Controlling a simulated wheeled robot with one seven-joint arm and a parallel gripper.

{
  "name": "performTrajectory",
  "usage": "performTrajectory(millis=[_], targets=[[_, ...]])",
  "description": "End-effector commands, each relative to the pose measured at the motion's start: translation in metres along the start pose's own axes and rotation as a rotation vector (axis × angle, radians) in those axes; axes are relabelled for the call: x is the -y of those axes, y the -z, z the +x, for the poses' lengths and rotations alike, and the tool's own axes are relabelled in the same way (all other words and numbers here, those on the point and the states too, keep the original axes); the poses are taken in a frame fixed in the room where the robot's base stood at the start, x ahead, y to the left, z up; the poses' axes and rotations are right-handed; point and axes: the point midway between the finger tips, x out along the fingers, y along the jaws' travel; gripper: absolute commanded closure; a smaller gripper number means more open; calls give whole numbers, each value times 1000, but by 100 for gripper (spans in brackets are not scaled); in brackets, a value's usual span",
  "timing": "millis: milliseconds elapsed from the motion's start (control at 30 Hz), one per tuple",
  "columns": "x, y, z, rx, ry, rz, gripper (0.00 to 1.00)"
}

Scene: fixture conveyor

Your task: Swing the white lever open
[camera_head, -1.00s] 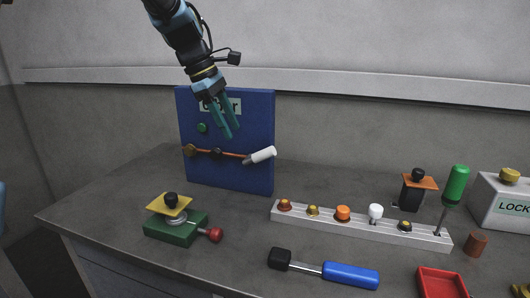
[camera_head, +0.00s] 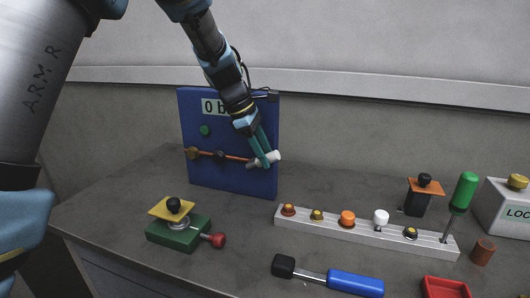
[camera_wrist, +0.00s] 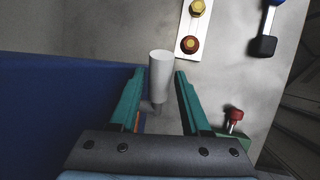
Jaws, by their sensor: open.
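The white lever handle (camera_head: 274,157) is at the right end of an orange-brown bar (camera_head: 233,157) on the front of the blue panel (camera_head: 228,176). The bar runs roughly level from a brass-coloured knob at its left end. My gripper (camera_head: 264,164) is at the handle, with its teal fingers pointing down over the bar's right end. In the wrist view, the white handle (camera_wrist: 160,72) shows between the two open fingertips (camera_wrist: 159,72), with gaps on both sides.
A green block (camera_head: 178,231) with a yellow plate and red knob stands front left. A pale rail (camera_head: 365,233) with several coloured knobs lies to the right. A blue-handled tool (camera_head: 354,283) and a red tray (camera_head: 443,287) lie in front.

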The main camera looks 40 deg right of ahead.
Motion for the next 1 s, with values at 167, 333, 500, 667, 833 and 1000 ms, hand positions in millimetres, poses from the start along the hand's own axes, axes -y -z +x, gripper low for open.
performTrajectory(millis=[167,333,500,667,833,1000], targets=[[0,0,2,0,-1,1,53],[0,0,1,0,-1,0,61],[0,0,1,0,-1,0,80],[0,0,1,0,-1,0,98],[0,0,1,0,0,0,100],[0,0,1,0,0,0,100]])
